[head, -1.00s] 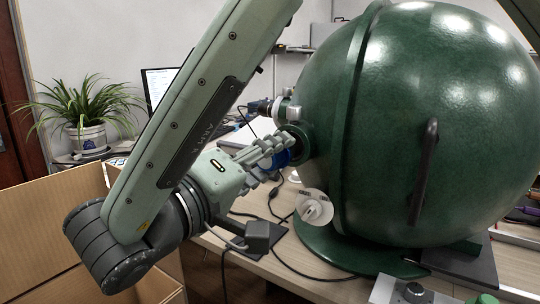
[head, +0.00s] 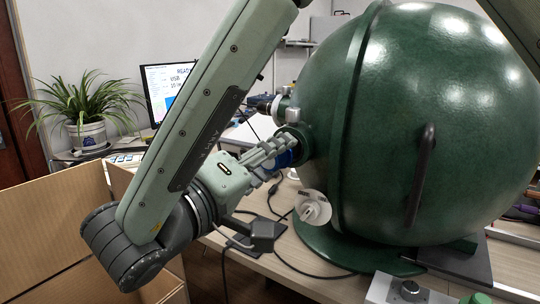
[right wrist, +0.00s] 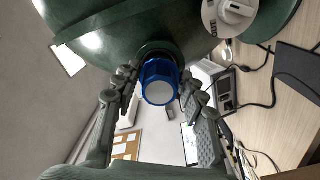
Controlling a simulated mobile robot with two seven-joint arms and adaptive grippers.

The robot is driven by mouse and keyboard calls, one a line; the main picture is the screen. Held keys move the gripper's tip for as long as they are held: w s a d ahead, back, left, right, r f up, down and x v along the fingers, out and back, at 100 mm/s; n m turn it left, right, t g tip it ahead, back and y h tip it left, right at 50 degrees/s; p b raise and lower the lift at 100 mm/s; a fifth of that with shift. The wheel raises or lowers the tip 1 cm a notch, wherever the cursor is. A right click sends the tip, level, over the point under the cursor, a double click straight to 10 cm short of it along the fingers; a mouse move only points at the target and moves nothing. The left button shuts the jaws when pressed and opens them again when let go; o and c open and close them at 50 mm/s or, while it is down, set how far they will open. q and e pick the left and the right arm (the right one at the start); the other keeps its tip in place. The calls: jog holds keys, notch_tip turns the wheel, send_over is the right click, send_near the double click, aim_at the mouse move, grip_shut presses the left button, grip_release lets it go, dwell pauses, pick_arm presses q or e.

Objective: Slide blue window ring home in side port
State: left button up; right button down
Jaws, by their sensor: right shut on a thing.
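The blue window ring (right wrist: 158,92) has a ribbed blue rim and a pale grey face in the right wrist view. It also shows as a small blue patch (head: 287,158) behind my fingers in the head view. My right gripper (head: 277,152) is shut on it, with fingers on both sides. The ring is at the mouth of the side port (head: 303,141), a green collar on the left of the big green sphere (head: 400,90). How deep it sits is hidden. My left gripper is not in view.
A white knob (head: 313,208) sits low on the sphere, just below the port. Another fitting (head: 283,108) sticks out above it. Cables (head: 285,262) lie on the desk below. A cardboard box (head: 60,230), a potted plant (head: 88,110) and a monitor (head: 165,85) are to the left.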

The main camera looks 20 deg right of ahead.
jog(key=shift+p+x, duration=0.3)
jog(key=shift+x, duration=0.75)
jog(key=shift+d, duration=0.1)
dwell(0.7)
jog(key=c, duration=0.8)
grip_release()
jog(key=shift+w, duration=0.1)
jog(key=v, duration=1.2)
